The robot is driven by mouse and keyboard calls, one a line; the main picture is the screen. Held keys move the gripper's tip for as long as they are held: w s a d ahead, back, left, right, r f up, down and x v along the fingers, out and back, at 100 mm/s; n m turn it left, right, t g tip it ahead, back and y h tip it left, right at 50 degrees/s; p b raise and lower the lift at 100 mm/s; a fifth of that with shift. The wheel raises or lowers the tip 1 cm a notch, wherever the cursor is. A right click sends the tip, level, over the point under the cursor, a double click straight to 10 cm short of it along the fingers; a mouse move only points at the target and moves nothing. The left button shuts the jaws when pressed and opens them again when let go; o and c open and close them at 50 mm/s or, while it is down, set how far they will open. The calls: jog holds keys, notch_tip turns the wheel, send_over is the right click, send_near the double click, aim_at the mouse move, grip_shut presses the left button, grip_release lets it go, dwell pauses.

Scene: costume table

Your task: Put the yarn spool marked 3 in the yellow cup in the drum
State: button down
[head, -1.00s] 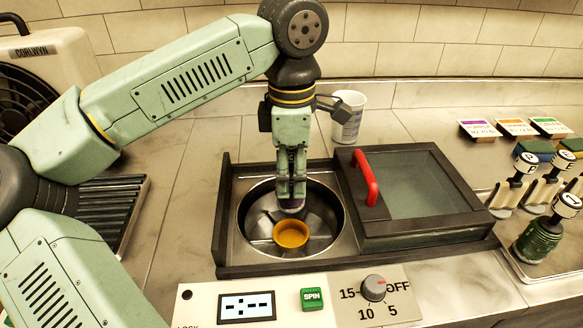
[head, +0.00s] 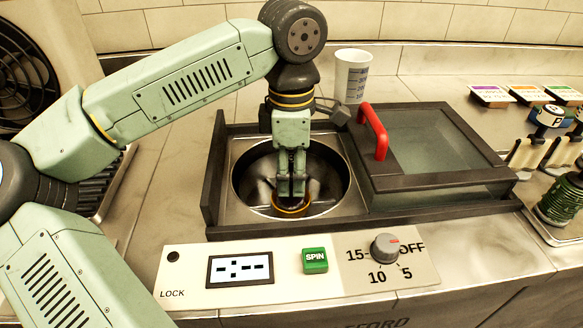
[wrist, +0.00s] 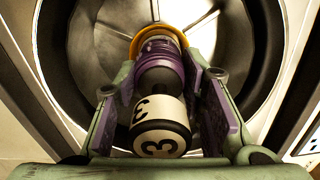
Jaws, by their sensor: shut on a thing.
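My gripper (head: 291,193) reaches down into the open drum (head: 246,188) and is shut on the yarn spool marked 3. In the wrist view the spool (wrist: 160,125) has a white, numbered end with a black rim, and purple yarn. It sits between both fingers, numbered end toward the camera. The yellow cup (head: 303,210) is in the drum, directly under the gripper. The cup's rim (wrist: 150,32) shows around the spool's far end in the wrist view. The spool's far end appears to be at or inside the cup; its depth and any contact with the bottom are hidden.
The glass lid (head: 430,140) with a red handle (head: 375,132) is right of the drum opening. The dark frame (head: 212,180) surrounds the opening. A control panel (head: 185,270) is in front. A measuring cup (head: 352,75) stands behind. Other spools (head: 558,205) stand at right.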

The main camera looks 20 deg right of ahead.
jog(key=shift+f+b, duration=0.55)
jog(key=shift+f, duration=0.3)
dwell(0.4)
jog(key=c, duration=1)
grip_release()
jog(key=shift+o, duration=0.8)
jog(key=shift+o, duration=1.4)
jog(key=shift+r, duration=0.1)
jog(key=shift+r+p, duration=2.5)
jog(key=shift+r, duration=1)
